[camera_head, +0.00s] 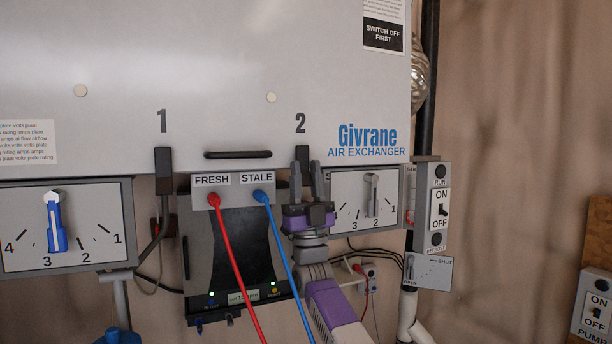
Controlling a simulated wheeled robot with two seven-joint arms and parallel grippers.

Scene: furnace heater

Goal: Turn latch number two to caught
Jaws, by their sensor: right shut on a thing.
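Latch two (302,153) is a dark upright bar under the number 2, at the lower edge of the grey Givrane air exchanger panel (215,60). My right gripper (307,168) comes up from below, with its fingers on the latch, and is shut on it. The fingers and the purple-grey gripper body hide much of the latch. Latch one (163,170), a similar dark bar, stands upright under the number 1. My left gripper is not in view.
Red (222,240) and blue (279,245) cables hang from the FRESH and STALE sockets, the blue one close beside my right gripper. A dial box (345,210) is just right of the gripper. Another dial box (20,255) is at left. A switch box (432,170) stands further right.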

